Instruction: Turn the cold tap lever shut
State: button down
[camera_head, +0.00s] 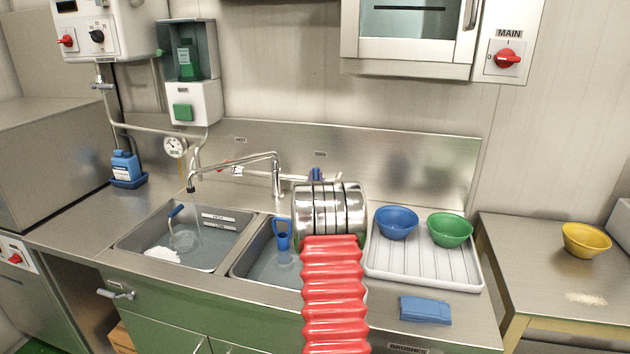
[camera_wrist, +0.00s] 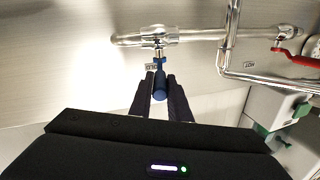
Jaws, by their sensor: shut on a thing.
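The cold tap lever (camera_wrist: 160,78) is blue and hangs from the chrome tap body (camera_wrist: 158,38) in the wrist view. My gripper (camera_wrist: 160,88) has its two dark fingers on either side of the lever, shut on it. In the head view the top of the blue lever (camera_head: 316,174) shows just above my arm, which hides the gripper and the rest of the lever. The hot tap's red lever (camera_wrist: 296,57) is at the right in the wrist view. The swivel spout (camera_head: 192,186) hangs over the left basin; a faint stream seems to fall from it.
A white drainer (camera_head: 425,268) right of my arm carries a blue bowl (camera_head: 396,222) and a green bowl (camera_head: 450,230). A steel splashback (camera_head: 400,160) stands close behind the taps.

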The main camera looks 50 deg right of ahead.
jog(key=shift+s+d, duration=0.2)
jog(key=shift+s, duration=0.05)
